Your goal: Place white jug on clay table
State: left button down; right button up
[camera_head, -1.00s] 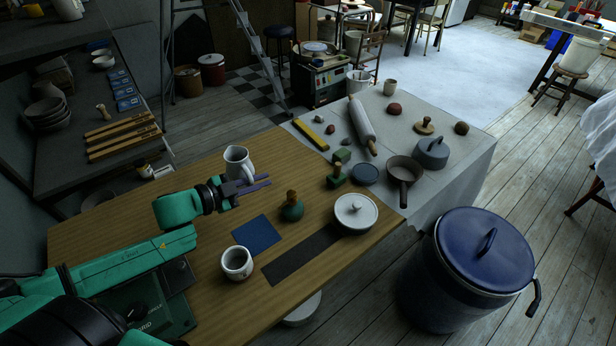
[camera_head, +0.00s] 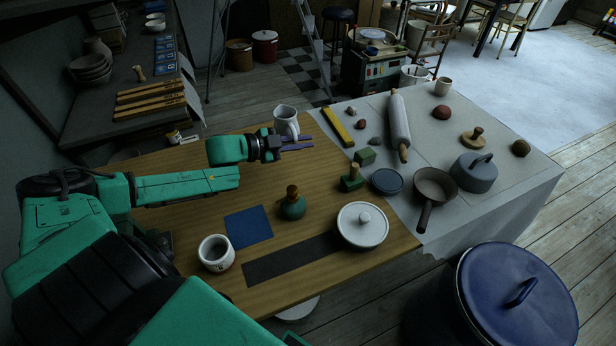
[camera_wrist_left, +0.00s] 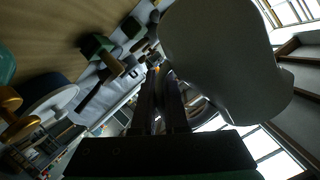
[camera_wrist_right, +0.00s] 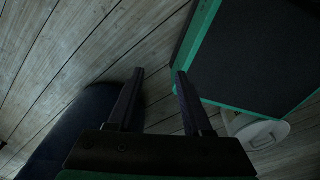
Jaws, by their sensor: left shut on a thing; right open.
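The white jug (camera_head: 286,122) is upright at the far edge of the wooden table in the head view; whether its base is clear of the wood is hard to tell. My left gripper (camera_head: 306,143) is shut on it on its near side. In the left wrist view the jug (camera_wrist_left: 225,55) fills the upper right, beside the fingers (camera_wrist_left: 165,85); the exact grip on its handle is unclear. The clay table, covered in pale cloth (camera_head: 520,195), lies to the right of the jug. My right gripper (camera_wrist_right: 158,75) is open and empty above the floor.
A blue bin (camera_head: 520,300) stands at front right.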

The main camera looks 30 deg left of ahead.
aim_at(305, 179)
pick_arm(q)
jog(key=f+b, duration=0.1)
jog(key=f, duration=1)
jog(key=shift+w+d+b, duration=0.1)
jog(key=shift+w+b, duration=0.1)
jog(key=shift+b, duration=0.15)
jog(key=shift+r, duration=0.1)
pick_arm(e)
jog(key=shift+w+f, duration=0.3)
jog(key=shift+f, duration=0.3)
jog(key=shift+w+f, duration=0.3)
jog(key=shift+f, duration=0.3)
jog(key=shift+d+f, duration=0.1)
pick_arm(q)
jog(key=c, duration=1)
grip_release()
jog(key=shift+o, duration=0.2)
jog(key=shift+s, duration=0.1)
